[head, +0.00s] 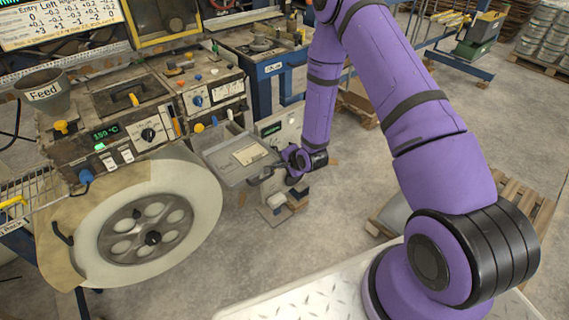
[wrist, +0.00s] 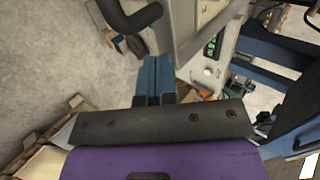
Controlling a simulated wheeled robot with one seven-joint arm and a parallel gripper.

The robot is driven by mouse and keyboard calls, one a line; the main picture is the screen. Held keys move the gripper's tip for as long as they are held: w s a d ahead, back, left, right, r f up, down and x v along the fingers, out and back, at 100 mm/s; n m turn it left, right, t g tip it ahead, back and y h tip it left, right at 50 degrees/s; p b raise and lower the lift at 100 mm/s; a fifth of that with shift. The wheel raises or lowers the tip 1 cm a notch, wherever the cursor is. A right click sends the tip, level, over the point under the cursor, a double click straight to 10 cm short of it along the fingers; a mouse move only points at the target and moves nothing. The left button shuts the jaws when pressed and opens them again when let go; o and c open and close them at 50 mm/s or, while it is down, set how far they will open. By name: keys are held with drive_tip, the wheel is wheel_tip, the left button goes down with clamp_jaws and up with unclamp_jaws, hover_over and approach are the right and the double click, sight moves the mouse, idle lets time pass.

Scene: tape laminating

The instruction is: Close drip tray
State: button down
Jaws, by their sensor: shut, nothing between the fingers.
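The drip tray (head: 232,158) is a flat grey tray that sticks out from the front of the machine, with a paper label lying on it. A dark bent handle is at its near end, and it shows at the top of the wrist view (wrist: 132,18). My gripper (head: 280,170) is at the tray's near right end, close to the handle. In the wrist view my gripper's blue-grey fingers (wrist: 155,62) are together with nothing between them. They point toward the tray's end. I cannot tell whether they touch the tray or handle.
A large white roll (head: 190,208) stands left of the tray, under the control panel (head: 128,125). A small stand with blocks (head: 275,208) is on the floor below my gripper. Pallets (head: 520,205) lie to the right. The concrete floor between is mostly clear.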

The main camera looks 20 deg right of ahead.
sight(251, 138)
drive_tip(key=w+a, duration=0.2)
drive_tip(key=w, duration=0.4)
drive_tip(key=w+a, duration=0.1)
drive_tip(key=w, duration=0.5)
drive_tip(key=w+a, duration=0.2)
drive_tip(key=w, duration=0.3)
drive_tip(key=shift+w+a, duration=0.35)
drive_tip(key=shift+w, duration=0.05)
drive_tip(key=shift+w+a+r, duration=0.15)
drive_tip(key=shift+w, duration=0.3)
